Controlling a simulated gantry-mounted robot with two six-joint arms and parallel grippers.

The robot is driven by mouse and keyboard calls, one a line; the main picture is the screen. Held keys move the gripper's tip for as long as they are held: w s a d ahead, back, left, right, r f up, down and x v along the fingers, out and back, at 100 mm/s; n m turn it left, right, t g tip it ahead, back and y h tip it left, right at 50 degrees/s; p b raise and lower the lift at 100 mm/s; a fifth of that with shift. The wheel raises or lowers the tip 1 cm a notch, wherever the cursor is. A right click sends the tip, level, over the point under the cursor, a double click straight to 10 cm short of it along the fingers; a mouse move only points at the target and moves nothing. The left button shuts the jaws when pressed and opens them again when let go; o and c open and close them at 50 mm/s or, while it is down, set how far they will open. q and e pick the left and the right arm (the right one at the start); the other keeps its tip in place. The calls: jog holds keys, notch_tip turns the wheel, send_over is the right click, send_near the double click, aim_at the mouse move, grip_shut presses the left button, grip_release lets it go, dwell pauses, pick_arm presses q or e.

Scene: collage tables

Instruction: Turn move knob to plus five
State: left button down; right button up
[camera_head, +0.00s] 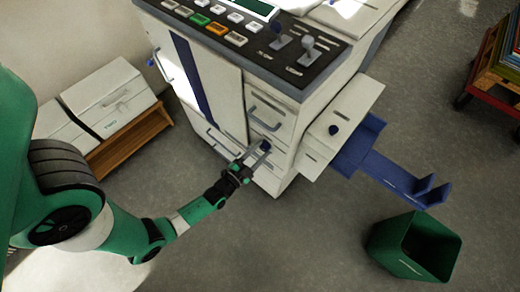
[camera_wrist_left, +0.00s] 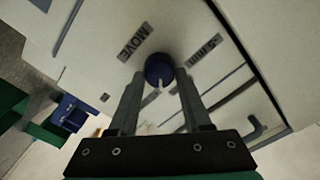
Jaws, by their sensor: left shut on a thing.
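The move knob (camera_wrist_left: 158,68) is a round dark blue knob with a light pointer line, on the pale machine front below the label MOVE (camera_wrist_left: 135,42). My left gripper (camera_wrist_left: 160,82) has its two fingers on either side of the knob, shut on it. In the head view the left gripper (camera_head: 258,156) reaches the front of the machine (camera_head: 215,85), and the blue knob (camera_head: 265,146) shows at its fingertips. A scale label (camera_wrist_left: 207,48) sits to the right of the knob in the wrist view; its print is hard to read. My right gripper is not in view.
A control panel with levers (camera_head: 308,44) tops the machine. Drawer handles (camera_head: 264,116) stick out near the knob. A side box (camera_head: 338,122) and blue tray (camera_head: 385,172) jut out to the right. A green bin (camera_head: 415,248) stands on the floor. White boxes (camera_head: 108,95) rest on a wooden shelf at left.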

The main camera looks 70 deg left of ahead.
pick_arm(q)
jog(key=shift+m+p, duration=0.3)
jog(key=shift+m, duration=1.6)
jog(key=shift+c, duration=1.8)
grip_release()
jog(key=shift+s+d, duration=0.1)
jog(key=shift+s+d, duration=0.2)
jog(key=shift+s, duration=0.05)
jog(key=p+v, duration=0.3)
jog(key=v, duration=0.7)
jog(key=shift+s+d, duration=0.15)
jog(key=shift+s, duration=0.2)
